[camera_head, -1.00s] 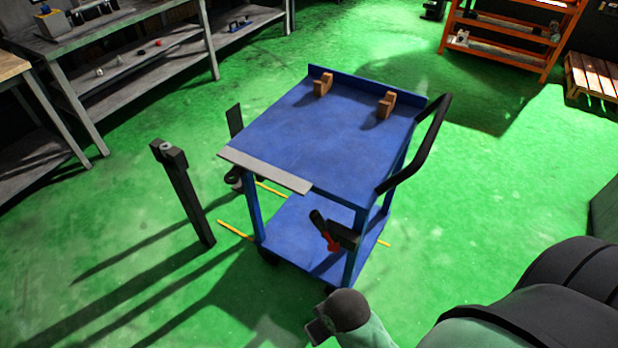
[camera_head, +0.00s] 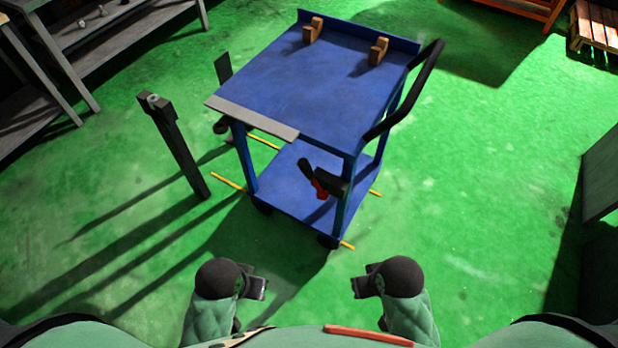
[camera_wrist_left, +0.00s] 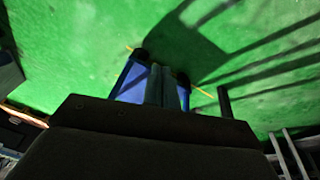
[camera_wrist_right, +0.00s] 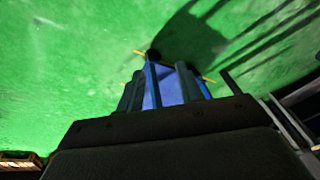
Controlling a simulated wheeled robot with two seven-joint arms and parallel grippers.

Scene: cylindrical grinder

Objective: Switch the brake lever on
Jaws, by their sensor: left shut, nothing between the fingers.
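A blue cart (camera_head: 315,95) stands on the green floor ahead of me. A black lever with a red part (camera_head: 320,184), apparently the brake lever, sits at its near right leg, above the lower shelf. My left gripper (camera_head: 260,287) is shut and empty, below and left of the lever, apart from the cart. My right gripper (camera_head: 358,286) is below and right of the lever, also apart from the cart. In the right wrist view its two fingers (camera_wrist_right: 160,90) stand apart with nothing held. In the left wrist view the cart (camera_wrist_left: 130,82) shows beyond the closed fingers (camera_wrist_left: 162,88).
A black post (camera_head: 175,145) stands left of the cart. The cart has a black push handle (camera_head: 410,95) on its right and wooden blocks (camera_head: 313,30) on top. Yellow floor marks (camera_head: 228,181) lie around it. Shelves stand at the upper left. The floor between grippers and cart is clear.

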